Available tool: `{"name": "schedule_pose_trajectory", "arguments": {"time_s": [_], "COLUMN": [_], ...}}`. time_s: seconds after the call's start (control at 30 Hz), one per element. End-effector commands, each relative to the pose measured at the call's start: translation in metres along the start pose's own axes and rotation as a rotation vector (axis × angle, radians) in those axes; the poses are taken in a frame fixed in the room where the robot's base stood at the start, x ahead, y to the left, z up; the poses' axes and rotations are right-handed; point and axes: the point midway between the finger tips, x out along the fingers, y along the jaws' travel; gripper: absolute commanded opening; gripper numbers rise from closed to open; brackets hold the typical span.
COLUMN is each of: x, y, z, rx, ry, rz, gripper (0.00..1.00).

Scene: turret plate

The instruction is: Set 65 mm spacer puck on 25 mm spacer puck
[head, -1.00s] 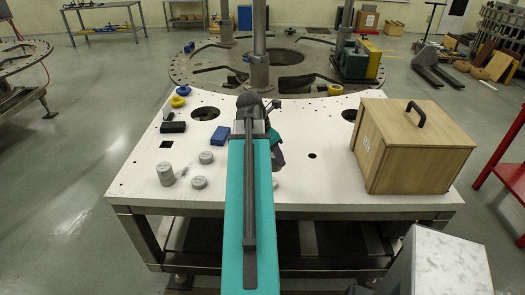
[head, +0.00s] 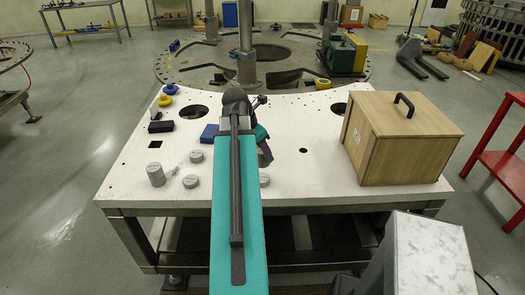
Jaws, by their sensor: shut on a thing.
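Several grey round pucks stand on the white table plate: a tall one (head: 155,174) at the left, a low one (head: 191,181) beside it, another low one (head: 193,155) behind, and one (head: 264,180) partly hidden by my arm. Their labels are too small to read, so I cannot tell which is 65 mm or 25 mm. My gripper (head: 264,154) shows only partly, just right of my teal arm and above the plate. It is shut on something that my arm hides. The puck at the arm's right edge stands close below it in the picture.
A wooden box (head: 400,140) with a black handle takes up the right of the white table plate (head: 310,180). A blue block (head: 209,133), a black block (head: 161,126) and yellow rings (head: 165,100) lie at the left. Bare plate lies between my arm and the box.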

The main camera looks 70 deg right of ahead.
Motion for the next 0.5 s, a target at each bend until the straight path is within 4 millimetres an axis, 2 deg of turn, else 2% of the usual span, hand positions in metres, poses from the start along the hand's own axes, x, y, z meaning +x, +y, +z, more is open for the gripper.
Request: {"name": "schedule_pose_trajectory", "arguments": {"time_s": [0.5], "x": [0.016], "y": [0.0], "z": [-0.006], "rx": [0.002], "ry": [-0.001], "rz": [0.0], "gripper": [0.08]}}
